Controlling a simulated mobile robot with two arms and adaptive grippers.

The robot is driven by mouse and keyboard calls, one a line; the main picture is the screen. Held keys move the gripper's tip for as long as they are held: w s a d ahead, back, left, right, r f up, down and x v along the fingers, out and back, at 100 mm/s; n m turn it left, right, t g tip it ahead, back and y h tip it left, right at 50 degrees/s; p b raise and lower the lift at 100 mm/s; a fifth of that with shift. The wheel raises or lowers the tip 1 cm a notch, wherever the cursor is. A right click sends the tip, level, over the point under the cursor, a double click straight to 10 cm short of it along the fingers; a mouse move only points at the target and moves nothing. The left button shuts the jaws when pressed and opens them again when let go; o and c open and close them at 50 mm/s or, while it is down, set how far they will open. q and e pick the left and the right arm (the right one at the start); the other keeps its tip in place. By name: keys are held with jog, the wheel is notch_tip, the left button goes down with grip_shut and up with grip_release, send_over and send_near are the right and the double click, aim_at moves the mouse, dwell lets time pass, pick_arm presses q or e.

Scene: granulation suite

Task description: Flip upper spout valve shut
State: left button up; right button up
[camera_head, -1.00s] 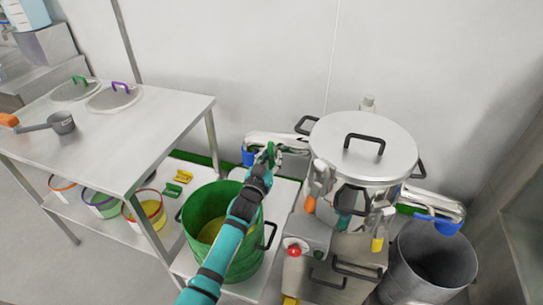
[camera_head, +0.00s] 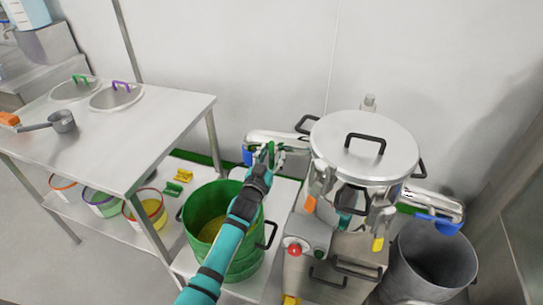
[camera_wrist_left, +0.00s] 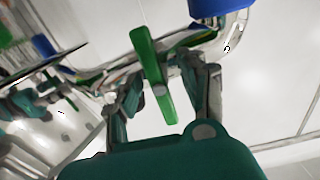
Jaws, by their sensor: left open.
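The upper spout (camera_head: 285,136) is a shiny metal pipe on the left side of the lidded vessel (camera_head: 365,148), with a blue end (camera_head: 247,156). Its green valve handle (camera_head: 279,150) is partly hidden by my left gripper (camera_head: 268,150). In the left wrist view the green handle (camera_wrist_left: 152,75) stands between the two open fingers of my left gripper (camera_wrist_left: 163,95), with visible gaps on both sides. The spout's blue end (camera_wrist_left: 215,10) shows at the top there.
A green bucket (camera_head: 204,203) with yellowish contents stands below my left arm. A lower spout with a blue end (camera_head: 436,223) sits on the vessel's right, above a metal bin (camera_head: 433,262). A steel table (camera_head: 160,125) is at the left. A red button (camera_head: 294,250) is at the front.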

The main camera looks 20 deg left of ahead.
pick_arm(q)
jog(key=s, duration=1.2)
jog(key=shift+a, duration=0.2)
